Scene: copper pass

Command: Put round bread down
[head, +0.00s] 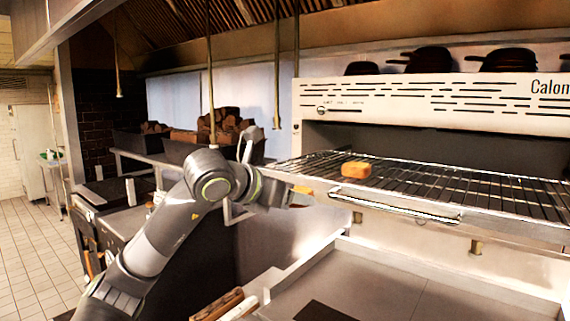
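A small golden-orange piece of bread (356,169) with rounded edges lies on the wire rack (420,183) of the grill, near its left front part. My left arm reaches in from the lower left, and my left gripper (300,196) is at the rack's front left edge, a little left of that bread and apart from it. A second small orange piece (303,189) shows right at the gripper's tip. It is mostly hidden, and I cannot tell whether the fingers hold it. My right gripper is not in view.
The white grill housing (430,105) stands over the back of the rack, with dark pans (428,60) on top. Below the rack is a metal worktop (380,285). Hanging rods (210,80) come down near my arm. Dark logs (225,125) are piled behind.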

